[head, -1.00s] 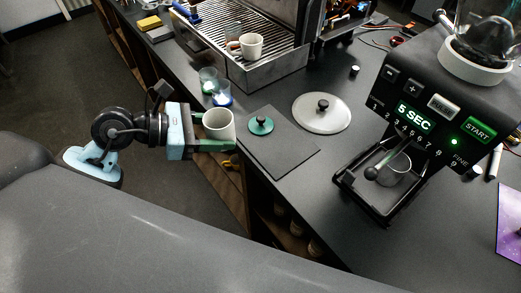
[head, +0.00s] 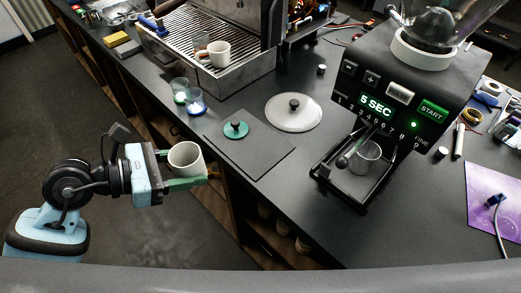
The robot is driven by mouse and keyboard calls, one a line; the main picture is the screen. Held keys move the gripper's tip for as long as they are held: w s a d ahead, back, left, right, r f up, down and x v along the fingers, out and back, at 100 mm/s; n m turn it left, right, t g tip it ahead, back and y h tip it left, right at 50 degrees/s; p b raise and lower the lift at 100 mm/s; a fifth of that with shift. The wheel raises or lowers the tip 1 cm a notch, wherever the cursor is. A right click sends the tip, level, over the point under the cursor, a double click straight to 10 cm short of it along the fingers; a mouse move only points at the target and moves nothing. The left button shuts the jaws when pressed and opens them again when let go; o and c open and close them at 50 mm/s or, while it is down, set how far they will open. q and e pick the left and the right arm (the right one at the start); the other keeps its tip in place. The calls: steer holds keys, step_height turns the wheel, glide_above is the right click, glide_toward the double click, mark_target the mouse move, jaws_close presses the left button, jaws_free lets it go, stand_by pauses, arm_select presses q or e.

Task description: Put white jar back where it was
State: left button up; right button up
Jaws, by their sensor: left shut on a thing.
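The white jar (head: 186,158) is an open-topped pale cup, held upright between the green fingers of my left gripper (head: 188,170). The gripper is shut on it, left of the counter's front edge and apart from the dark mat. A teal lid with a dark knob (head: 236,129) lies on the dark square mat (head: 262,156). A larger white lid with a dark knob (head: 293,111) lies behind the mat, to its right. My right gripper does not show.
Two small glasses with coloured contents, one of them blue (head: 196,104), stand behind the mat. A white cup (head: 219,53) stands on the espresso machine's grate (head: 190,40). The grinder (head: 390,100) with a metal cup in its tray (head: 365,157) stands right. Open shelves lie below the counter edge.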

arm_select(q)
steer(key=s+d+r+m+g+h, duration=0.1)
steer(key=s+d+m+g, duration=0.15)
steer(key=d, duration=0.35)
steer(key=s+d+m+g, duration=0.1)
steer(key=s+d+g, duration=0.1)
steer(key=s+d, duration=0.3)
glide_above(260, 152)
steer(key=shift+f+t+p, duration=0.25)
steer(key=shift+f+p, duration=0.2)
steer(key=shift+f, duration=1.85)
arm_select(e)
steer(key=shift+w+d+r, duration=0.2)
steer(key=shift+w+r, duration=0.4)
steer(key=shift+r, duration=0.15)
arm_select(q)
steer(key=shift+f, duration=0.15)
steer(key=o, duration=1)
steer(key=shift+o, duration=0.4)
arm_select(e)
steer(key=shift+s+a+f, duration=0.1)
